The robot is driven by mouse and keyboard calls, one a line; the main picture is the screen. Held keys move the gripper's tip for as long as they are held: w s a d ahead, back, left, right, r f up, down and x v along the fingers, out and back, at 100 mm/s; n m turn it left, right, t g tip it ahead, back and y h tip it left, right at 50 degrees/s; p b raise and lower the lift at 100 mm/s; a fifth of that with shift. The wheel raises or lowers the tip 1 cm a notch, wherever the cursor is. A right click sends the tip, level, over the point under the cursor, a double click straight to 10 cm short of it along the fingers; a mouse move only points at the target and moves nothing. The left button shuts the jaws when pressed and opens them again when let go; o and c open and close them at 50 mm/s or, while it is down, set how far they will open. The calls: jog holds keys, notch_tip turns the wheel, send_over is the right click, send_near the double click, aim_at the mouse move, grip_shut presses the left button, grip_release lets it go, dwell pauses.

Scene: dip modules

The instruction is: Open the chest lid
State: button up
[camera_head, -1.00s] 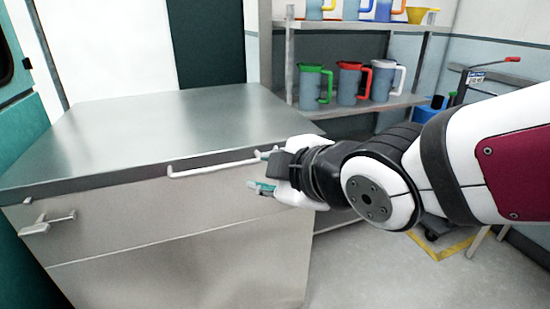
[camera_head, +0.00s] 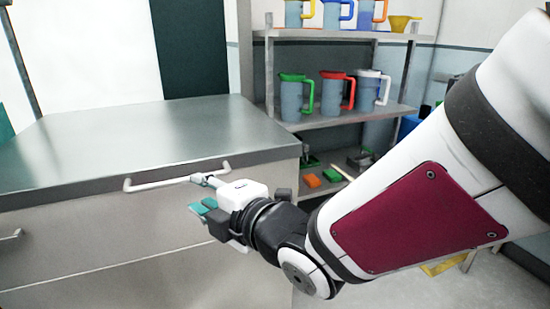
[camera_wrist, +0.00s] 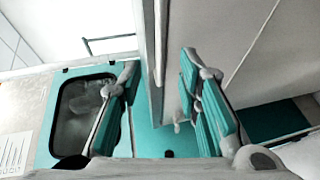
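The chest is a large brushed-metal box, and its flat lid (camera_head: 130,130) lies level and looks shut in the head view. A white bar handle (camera_head: 155,185) runs along the upper front of the lid. My gripper (camera_head: 203,195) is at the right part of this handle, in front of the lid. In the wrist view its teal-padded fingers (camera_wrist: 160,72) stand apart, with a pale metal edge running between them. I cannot tell whether a finger touches the handle. My wrist hides part of the chest's front.
A grey shelf (camera_head: 345,120) with several coloured-lid jugs stands behind and to the right. A latch-like fitting (camera_head: 10,235) is on the chest's front at far left. The lid's top is clear.

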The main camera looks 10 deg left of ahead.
aim_at(180, 182)
jog(key=b+x, duration=0.1)
jog(key=x, duration=0.9)
jog(key=shift+w+a+f, duration=0.1)
jog(key=shift+w+a, duration=0.05)
jog(key=shift+a, duration=0.1)
grip_shut()
